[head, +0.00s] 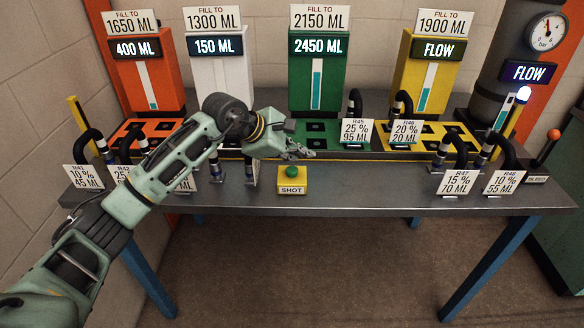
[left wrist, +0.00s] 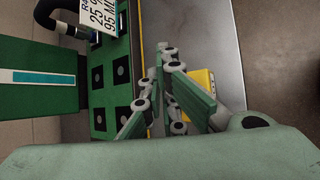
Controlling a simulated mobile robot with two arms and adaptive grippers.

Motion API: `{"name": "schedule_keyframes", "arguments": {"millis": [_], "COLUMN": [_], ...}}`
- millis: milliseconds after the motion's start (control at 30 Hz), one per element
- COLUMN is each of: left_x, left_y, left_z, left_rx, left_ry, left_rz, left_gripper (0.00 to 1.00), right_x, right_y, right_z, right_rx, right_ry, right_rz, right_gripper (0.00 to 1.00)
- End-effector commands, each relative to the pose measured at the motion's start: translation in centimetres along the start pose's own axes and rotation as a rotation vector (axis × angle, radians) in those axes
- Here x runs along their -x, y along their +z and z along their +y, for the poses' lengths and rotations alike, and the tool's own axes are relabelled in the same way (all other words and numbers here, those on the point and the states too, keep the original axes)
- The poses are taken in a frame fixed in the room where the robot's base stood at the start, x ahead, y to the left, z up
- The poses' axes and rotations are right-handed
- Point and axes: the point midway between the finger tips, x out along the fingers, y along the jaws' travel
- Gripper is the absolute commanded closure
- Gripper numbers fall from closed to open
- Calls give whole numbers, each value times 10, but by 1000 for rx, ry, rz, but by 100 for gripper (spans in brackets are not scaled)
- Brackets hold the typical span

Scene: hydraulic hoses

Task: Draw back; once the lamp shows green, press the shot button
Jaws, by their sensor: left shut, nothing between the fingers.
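The shot button is a green knob (head: 291,171) on a yellow box (head: 292,184) labelled SHOT, on the bench's front part. My left gripper (head: 304,152) is shut and empty, a little above and behind the button in the head view. In the left wrist view its fingers (left wrist: 172,92) cover part of the yellow box (left wrist: 204,82); the green knob is hidden there. A lamp (head: 523,93) on a post at the right glows bluish white, not green. The display beside it (head: 528,72) reads FLOW. My right gripper is not in view.
Orange, white, green (head: 317,73) and yellow dispensers stand behind socket plates. Black hoses with white tags (head: 360,131) stand around the bench (head: 370,178). A red-knobbed lever (head: 553,135) is at the right edge.

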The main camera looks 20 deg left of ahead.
Motion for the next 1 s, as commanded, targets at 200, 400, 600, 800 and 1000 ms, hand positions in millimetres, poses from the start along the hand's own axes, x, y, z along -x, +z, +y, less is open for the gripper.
{"name": "schedule_keyframes", "arguments": {"millis": [200, 400, 600, 800, 1000], "left_x": [18, 26, 25, 25, 25], "left_y": [13, 19, 18, 18, 18], "left_z": [14, 18, 18, 18, 18], "left_rx": [-2, -1, 0, 0, 0], "left_ry": [1, 0, 0, 0, 0], "left_rz": [-1, 0, 0, -1, -1], "left_gripper": [100, 100, 100, 100, 100], "right_x": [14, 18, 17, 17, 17], "right_y": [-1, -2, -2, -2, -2], "right_z": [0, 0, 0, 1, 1], "right_rx": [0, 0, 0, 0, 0], "right_ry": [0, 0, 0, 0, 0], "right_rz": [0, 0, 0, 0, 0], "right_gripper": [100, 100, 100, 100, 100]}}
